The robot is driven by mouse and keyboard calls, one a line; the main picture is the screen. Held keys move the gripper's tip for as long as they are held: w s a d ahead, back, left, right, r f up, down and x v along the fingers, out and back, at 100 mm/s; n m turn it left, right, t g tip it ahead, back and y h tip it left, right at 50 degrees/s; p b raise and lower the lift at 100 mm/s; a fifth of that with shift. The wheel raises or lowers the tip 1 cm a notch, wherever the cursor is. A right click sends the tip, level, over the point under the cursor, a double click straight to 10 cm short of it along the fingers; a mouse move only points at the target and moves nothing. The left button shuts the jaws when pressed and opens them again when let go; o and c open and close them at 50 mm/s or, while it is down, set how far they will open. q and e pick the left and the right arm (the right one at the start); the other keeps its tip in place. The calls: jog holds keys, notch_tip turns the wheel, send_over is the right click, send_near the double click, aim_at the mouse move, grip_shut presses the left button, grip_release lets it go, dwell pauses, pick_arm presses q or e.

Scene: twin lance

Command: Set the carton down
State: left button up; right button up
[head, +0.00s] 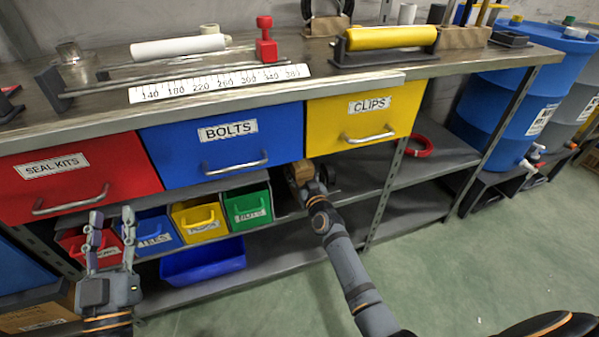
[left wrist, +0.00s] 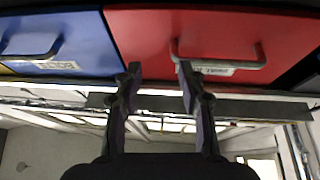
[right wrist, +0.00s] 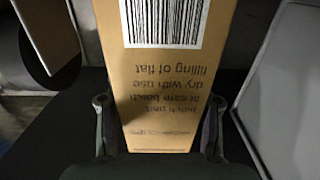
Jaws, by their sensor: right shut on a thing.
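The brown carton (right wrist: 165,65), with a white barcode label and printed text, is in the right wrist view, between the fingers of my right gripper (right wrist: 160,110). The gripper is shut on it. In the head view the carton (head: 300,173) shows small below the yellow drawer, at the shelf (head: 345,173) under the bench, partly hidden by my right gripper (head: 310,186). I cannot tell whether its base touches the shelf. My left gripper (head: 110,232) is open and empty before the bins at the left; its spread fingers (left wrist: 160,80) show in the left wrist view.
Red, blue and yellow (head: 365,115) drawers with handles hang just above the shelf. Small bins, the green one (head: 247,206) nearest, stand left of the carton. A red ring (head: 418,146) lies on the shelf to the right. Another brown piece (right wrist: 52,30) is beside the carton.

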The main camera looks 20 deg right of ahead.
pick_arm(q)
jog(key=shift+s+r, duration=0.1)
jog(key=shift+r, duration=0.15)
pick_arm(e)
jog(key=o, duration=1.2)
jog(key=shift+c, duration=0.2)
pick_arm(q)
jog(key=shift+r+t, duration=0.3)
jog(key=shift+r, duration=0.05)
pick_arm(e)
jog(key=o, duration=0.3)
